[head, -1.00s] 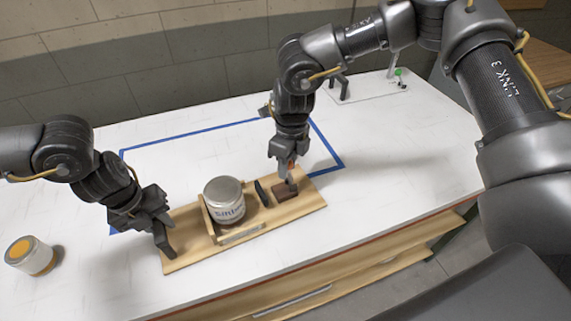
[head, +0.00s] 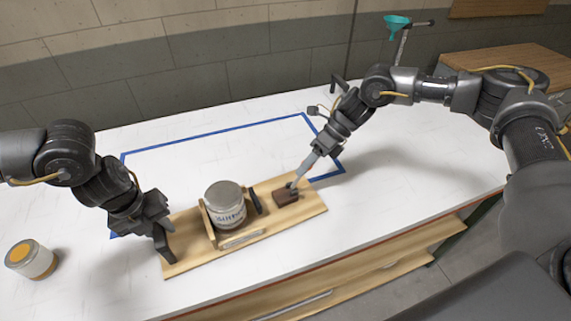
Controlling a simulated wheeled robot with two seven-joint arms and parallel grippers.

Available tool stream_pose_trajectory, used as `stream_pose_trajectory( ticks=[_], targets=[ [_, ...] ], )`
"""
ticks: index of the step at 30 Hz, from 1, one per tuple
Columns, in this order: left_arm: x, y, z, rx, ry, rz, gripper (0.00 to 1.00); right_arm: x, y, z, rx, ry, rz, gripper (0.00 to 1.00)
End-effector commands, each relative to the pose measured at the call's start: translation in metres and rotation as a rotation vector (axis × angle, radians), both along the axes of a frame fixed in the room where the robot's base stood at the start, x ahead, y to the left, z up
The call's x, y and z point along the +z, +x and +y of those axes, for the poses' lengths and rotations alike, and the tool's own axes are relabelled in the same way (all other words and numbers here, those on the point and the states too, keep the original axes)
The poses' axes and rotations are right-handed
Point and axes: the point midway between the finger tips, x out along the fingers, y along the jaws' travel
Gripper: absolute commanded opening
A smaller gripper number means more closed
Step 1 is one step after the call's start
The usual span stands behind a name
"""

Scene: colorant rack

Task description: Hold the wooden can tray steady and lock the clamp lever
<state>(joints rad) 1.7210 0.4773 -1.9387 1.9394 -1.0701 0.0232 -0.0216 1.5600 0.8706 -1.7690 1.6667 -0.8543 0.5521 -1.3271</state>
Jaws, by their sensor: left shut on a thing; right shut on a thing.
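The wooden can tray (head: 185,256) lies on the white table. A grey-lidded, labelled can (head: 225,207) stands upright in its wooden cradle. My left gripper (head: 162,227) is shut on the dark handle (head: 164,246) at the tray's left end. Right of the can is a black clamp pad (head: 254,202), close to the can's side; I cannot tell if they touch. The brown clamp block (head: 285,198) sits on the tray's right part. My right gripper (head: 294,184) is shut on the clamp lever just above this block, with its arm slanting up to the right. Its fingers mostly hide the lever.
A blue tape outline (head: 215,134) marks the table behind the tray. Another can with an orange-yellow top (head: 32,258) stands at the left. A teal funnel (head: 397,24) on a stand is at the back right. The table right of the tray is clear.

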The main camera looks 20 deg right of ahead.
Motion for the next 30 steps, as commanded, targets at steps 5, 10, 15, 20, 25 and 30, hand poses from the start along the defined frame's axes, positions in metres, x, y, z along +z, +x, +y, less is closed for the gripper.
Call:
stream_pose_trajectory(
  ticks=[5,10,15,20,25,30],
  targets=[
    [-0.0002,-0.0007,0.0007,-0.003,0.002,0.002,0.00,-0.0038,0.0004,-0.0060,-0.007,0.035,0.006,0.00],
    [-0.0002,-0.0006,0.0009,-0.003,0.002,0.001,0.00,-0.0039,0.0011,-0.0070,-0.007,0.046,0.004,0.00],
    [-0.0002,-0.0005,0.0011,-0.002,0.003,0.001,0.00,-0.0039,0.0012,-0.0073,-0.007,0.046,0.004,0.00],
    [-0.0002,-0.0004,0.0012,-0.002,0.003,0.001,0.00,-0.0039,0.0011,-0.0073,-0.009,0.045,0.005,0.30],
    [-0.0002,-0.0004,0.0008,-0.002,0.002,0.001,0.00,-0.0034,0.0008,-0.0064,-0.005,0.047,0.005,0.49],
    [-0.0002,-0.0002,0.0004,-0.002,0.001,0.001,0.00,-0.0030,0.0006,-0.0055,-0.004,0.048,0.004,0.49]
  ],
)
